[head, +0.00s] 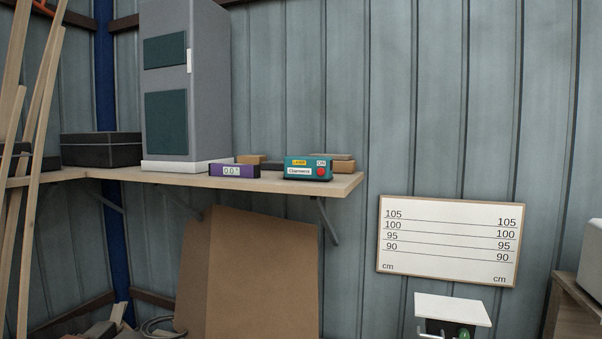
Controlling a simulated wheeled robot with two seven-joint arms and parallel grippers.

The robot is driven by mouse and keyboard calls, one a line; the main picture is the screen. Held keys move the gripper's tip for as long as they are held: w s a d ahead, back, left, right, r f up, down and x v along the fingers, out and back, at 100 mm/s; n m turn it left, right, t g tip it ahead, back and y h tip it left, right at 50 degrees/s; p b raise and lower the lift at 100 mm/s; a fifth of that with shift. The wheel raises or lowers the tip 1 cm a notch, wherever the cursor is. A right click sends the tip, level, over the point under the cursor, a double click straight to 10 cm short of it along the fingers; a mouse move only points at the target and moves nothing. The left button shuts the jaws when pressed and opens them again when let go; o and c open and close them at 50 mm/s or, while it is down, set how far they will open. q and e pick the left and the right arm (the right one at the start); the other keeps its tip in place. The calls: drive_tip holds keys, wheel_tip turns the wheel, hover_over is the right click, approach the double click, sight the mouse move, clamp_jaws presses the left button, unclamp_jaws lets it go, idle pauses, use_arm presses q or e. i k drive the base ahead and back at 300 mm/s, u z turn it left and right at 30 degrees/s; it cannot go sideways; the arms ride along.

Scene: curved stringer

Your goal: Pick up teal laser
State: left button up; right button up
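The teal laser (308,168) is a small teal box with a yellow label, a white label, an "ON" mark and a red button. It sits upright on the wooden shelf (345,183), close to its front edge and near its right end. Neither of my grippers shows in the head view.
A purple box with a number display (234,171) sits left of the laser, with wooden blocks (335,160) behind. A tall grey cabinet (213,80) and black box (100,148) stand further left. A brown board (262,270) leans below the shelf. A white measuring board (449,240) hangs right.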

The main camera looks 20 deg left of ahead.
sight(296, 167)
drive_tip(key=u, duration=1.5)
drive_tip(key=i, duration=1.35)
drive_tip(key=z, duration=0.45)
drive_tip(key=i, duration=1.05)
drive_tip(key=z, duration=0.95)
